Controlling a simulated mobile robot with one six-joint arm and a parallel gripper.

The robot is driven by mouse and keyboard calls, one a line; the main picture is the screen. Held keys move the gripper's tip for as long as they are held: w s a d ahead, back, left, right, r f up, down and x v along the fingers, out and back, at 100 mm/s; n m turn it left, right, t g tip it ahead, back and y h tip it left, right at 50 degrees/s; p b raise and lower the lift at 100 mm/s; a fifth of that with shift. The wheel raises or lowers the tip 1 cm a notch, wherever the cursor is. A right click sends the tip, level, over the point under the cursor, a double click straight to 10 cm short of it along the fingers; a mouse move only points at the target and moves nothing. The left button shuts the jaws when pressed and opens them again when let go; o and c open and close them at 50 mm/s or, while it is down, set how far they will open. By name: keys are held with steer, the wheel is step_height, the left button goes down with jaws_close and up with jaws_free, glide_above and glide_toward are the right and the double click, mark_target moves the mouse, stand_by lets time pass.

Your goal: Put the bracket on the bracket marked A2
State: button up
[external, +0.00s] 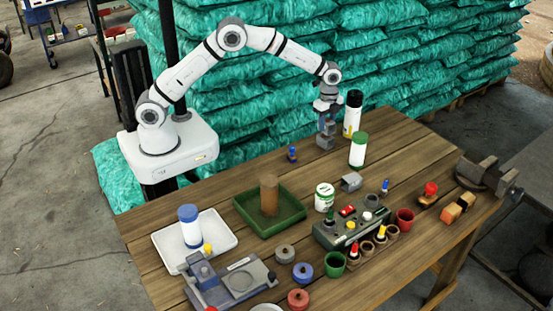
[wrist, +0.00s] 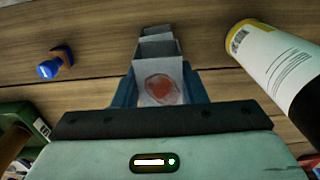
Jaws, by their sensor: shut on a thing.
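My gripper (external: 327,112) is at the far side of the wooden table, pointing down, shut on a grey bracket (external: 326,128). In the wrist view the bracket (wrist: 158,82) sits between the blue fingers (wrist: 160,97) and has a reddish patch on its face. More grey stepped surfaces (wrist: 156,46) show beyond it, and a grey block (external: 325,142) shows directly below in the external view. I cannot tell whether these are a second bracket or part of the held one, or whether they touch. Another grey bracket-like piece (external: 351,183) lies on the table nearer the camera. No A2 mark is readable.
A black-and-white bottle (external: 352,114) stands close right of my gripper, also in the wrist view (wrist: 275,62). A green-capped white container (external: 358,150) is nearby. A blue-topped stamp (external: 292,154) stands to the left. A green tray (external: 249,221) holds a brown cylinder.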

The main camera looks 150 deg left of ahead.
mark_target(327, 121)
steer(key=shift+f, duration=1.15)
steer(key=shift+f, duration=0.2)
steer(key=o, duration=1)
steer(key=shift+o, duration=0.2)
step_height(327, 121, up, 12)
steer(key=shift+r+b, duration=0.2)
steer(key=shift+b, duration=0.65)
